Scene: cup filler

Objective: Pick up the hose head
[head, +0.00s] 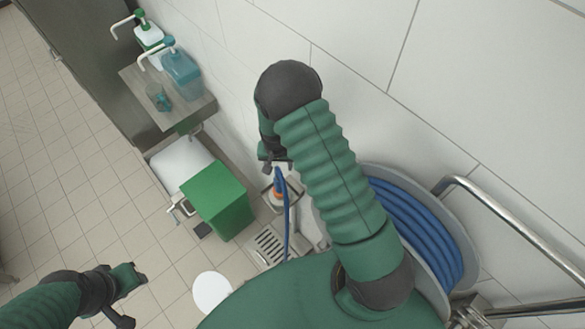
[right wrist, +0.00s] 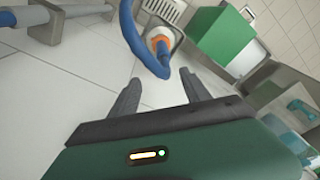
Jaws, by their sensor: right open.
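The hose head (right wrist: 160,42), orange and white, sits in a small metal holder by the wall. Its blue hose (right wrist: 128,30) loops down in front of it in the right wrist view. In the head view, the hose head (head: 278,192) shows small and partly covered by the hose. My right gripper (head: 275,163) is just above it in that view. In the right wrist view, the right gripper (right wrist: 157,92) is open and empty, with the hose loop just beyond its fingertips. My left gripper (head: 128,295) is at the lower left, away from the hose; its jaw opening is unclear.
A blue hose reel (head: 425,235) hangs on the tiled wall at right, near a metal rail (head: 515,225). A green box (head: 214,200) stands left of the hose head. A floor grate (head: 268,245) lies below. A shelf (head: 190,115) holds pump bottles. Open floor lies left.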

